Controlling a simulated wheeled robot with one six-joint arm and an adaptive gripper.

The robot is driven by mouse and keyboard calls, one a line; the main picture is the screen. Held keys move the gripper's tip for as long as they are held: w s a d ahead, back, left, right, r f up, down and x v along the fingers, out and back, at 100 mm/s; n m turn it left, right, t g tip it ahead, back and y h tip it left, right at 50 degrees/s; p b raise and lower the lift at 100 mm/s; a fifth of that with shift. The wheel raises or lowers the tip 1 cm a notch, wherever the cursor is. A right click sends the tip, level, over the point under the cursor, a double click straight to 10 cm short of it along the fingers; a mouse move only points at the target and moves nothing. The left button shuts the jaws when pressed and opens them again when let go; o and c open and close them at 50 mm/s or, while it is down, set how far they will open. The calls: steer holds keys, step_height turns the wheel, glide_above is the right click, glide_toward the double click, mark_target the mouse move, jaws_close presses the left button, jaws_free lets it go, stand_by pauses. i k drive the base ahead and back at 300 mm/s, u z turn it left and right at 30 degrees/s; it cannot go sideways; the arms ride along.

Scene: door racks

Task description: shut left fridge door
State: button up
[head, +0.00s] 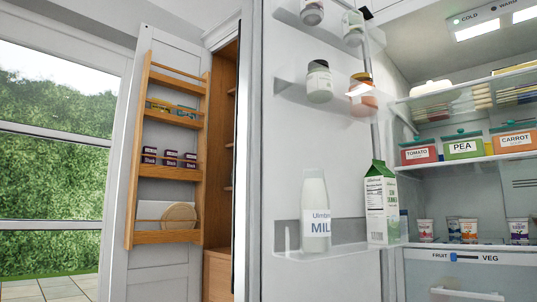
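The left fridge door (285,165) stands open in the head view, its white inner face turned towards me. Its near edge is at the left and its far side meets the fridge body (410,60). A low door rack (340,262) holds a glass milk bottle (315,215) and a green and white carton (380,205). Higher racks hold a jar (319,82) and an orange-labelled jar (362,92), with more jars above, cut off by the top edge. My gripper is not seen in this view.
The fridge interior at right has shelves with tomato (419,152), pea (463,146) and carrot (514,138) tubs, several small pots, and a drawer (455,278). At left, an open cupboard door (117,265) carries wooden racks (165,238). A window (55,130) is beyond.

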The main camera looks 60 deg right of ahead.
mark_target(280, 134)
steer(key=i, duration=1.75)
steer(key=z, duration=2.4)
steer(key=k, duration=0.7)
steer(key=z, duration=1.45)
